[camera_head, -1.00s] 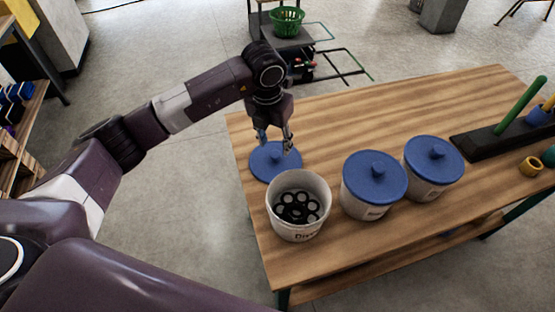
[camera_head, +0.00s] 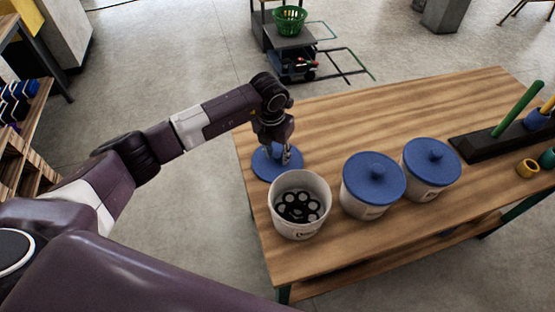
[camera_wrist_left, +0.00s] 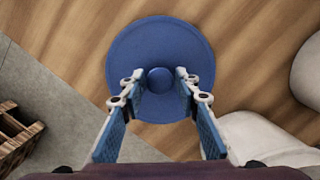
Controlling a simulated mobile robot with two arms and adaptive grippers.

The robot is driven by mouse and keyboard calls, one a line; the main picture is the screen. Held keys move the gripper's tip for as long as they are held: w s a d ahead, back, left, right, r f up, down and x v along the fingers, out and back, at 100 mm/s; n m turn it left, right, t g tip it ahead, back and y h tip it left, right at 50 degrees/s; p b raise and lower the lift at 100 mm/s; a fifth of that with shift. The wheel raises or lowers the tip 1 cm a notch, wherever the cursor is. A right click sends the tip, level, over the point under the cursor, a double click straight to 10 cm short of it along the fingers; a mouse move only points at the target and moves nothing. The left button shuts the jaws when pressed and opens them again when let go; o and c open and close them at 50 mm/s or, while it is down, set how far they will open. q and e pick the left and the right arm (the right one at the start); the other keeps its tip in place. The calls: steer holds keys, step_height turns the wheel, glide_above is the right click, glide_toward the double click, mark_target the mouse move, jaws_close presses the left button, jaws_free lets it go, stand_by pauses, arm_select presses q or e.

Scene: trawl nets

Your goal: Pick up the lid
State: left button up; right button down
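A round blue lid (camera_head: 262,166) with a knob in its middle lies on the wooden table, near its left edge, behind an open white bucket. My left gripper (camera_head: 278,158) is directly over the lid. In the left wrist view the lid (camera_wrist_left: 160,40) fills the upper middle, and the open fingers of the left gripper (camera_wrist_left: 158,78) stand either side of its knob, with a gap showing on both sides. Whether the fingertips touch the lid cannot be told. My right gripper is not in view.
The open white bucket (camera_head: 300,228) holds a black part with several round holes. Two white buckets with blue lids (camera_head: 374,178) (camera_head: 432,161) stand to its right. A dark rack with a green peg (camera_head: 518,108) stands at the far right. The table's back middle is clear.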

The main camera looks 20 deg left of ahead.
arm_select(q)
steer(key=c, duration=0.5)
steer(key=shift+r, duration=0.2)
